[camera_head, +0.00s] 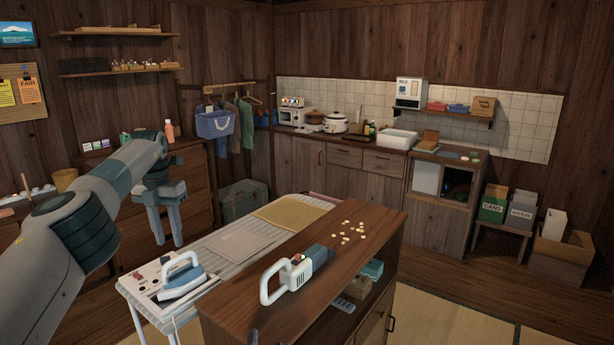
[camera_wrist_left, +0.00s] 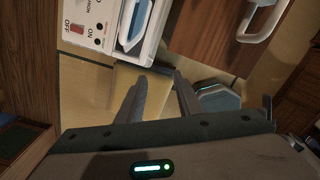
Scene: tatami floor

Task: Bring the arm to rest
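My left arm comes in from the left in the head view. Its gripper (camera_head: 168,242) hangs in the air with the fingers pointing down, to the left of the ironing board (camera_head: 213,247). The two fingers stand apart with nothing between them. In the left wrist view the gripper (camera_wrist_left: 162,74) is also open and empty, its fingers over the floor. A white and blue iron (camera_head: 183,278) rests on a panel at the board's near end; it also shows in the left wrist view (camera_wrist_left: 136,20). My right gripper is not in view.
A wooden counter (camera_head: 340,245) beside the board holds a white-handled device (camera_head: 287,277) and several small pale pieces (camera_head: 352,231). A wooden dresser (camera_head: 195,180) stands behind the gripper. An on/off panel (camera_wrist_left: 88,22) shows in the left wrist view. Tatami floor (camera_head: 430,315) is free at the right front.

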